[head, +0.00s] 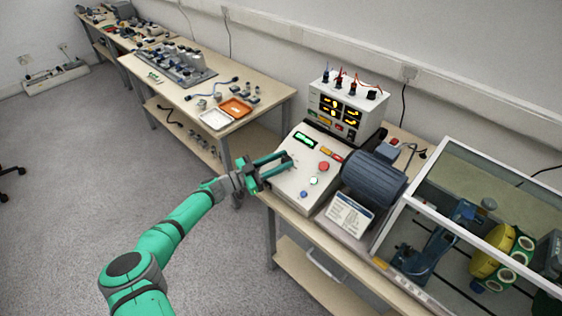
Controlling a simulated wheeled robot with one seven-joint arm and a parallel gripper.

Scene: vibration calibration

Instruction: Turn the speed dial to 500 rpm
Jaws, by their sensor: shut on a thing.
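The control box (290,189) is a pale sloped panel on the bench, with a small lit green display (304,139) whose digits are too small to read. My gripper (289,160) reaches onto the panel from the left, its two green fingers lying just below the display. The fingertips are closed around the speed dial, which is mostly hidden between them, so its pointer and marks cannot be read.
A power supply (347,107) with lit yellow digits stands behind the box. A blue-grey motor (374,180) and a printed card (349,215) are to its right. A clear-walled enclosure (455,150) fills the far right. Open floor (110,170) lies left.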

